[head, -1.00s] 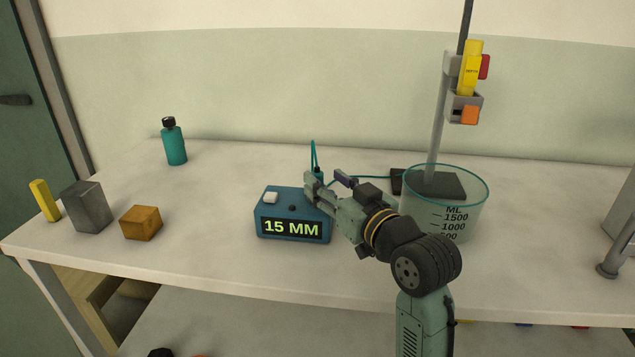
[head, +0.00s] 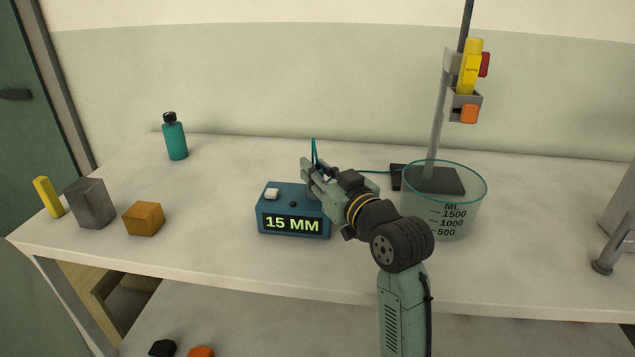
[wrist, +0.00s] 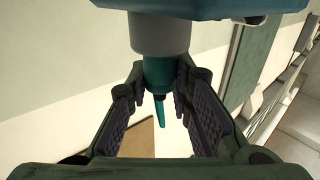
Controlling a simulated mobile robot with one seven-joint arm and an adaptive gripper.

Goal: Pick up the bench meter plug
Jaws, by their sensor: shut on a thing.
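The bench meter (head: 262,224) is a blue box reading "15 MM", with a white button on top. My gripper (head: 313,180) is at its back right corner. In the wrist view, the teal plug (wrist: 158,72) sits against a grey collar (wrist: 160,34) under the blue meter body (wrist: 215,8). My gripper (wrist: 163,80) is shut on the plug, with a fingertip on each side. In the head view the gripper hides the plug; only its teal cable (head: 314,152) shows, looping up behind the fingers.
A glass beaker (head: 456,215) stands just right of my arm, by a stand with a dark base (head: 435,180) and a pole holding a yellow device (head: 470,68). A teal bottle (head: 174,138), grey block (head: 90,204), orange block (head: 143,218) and yellow bar (head: 48,196) stand left.

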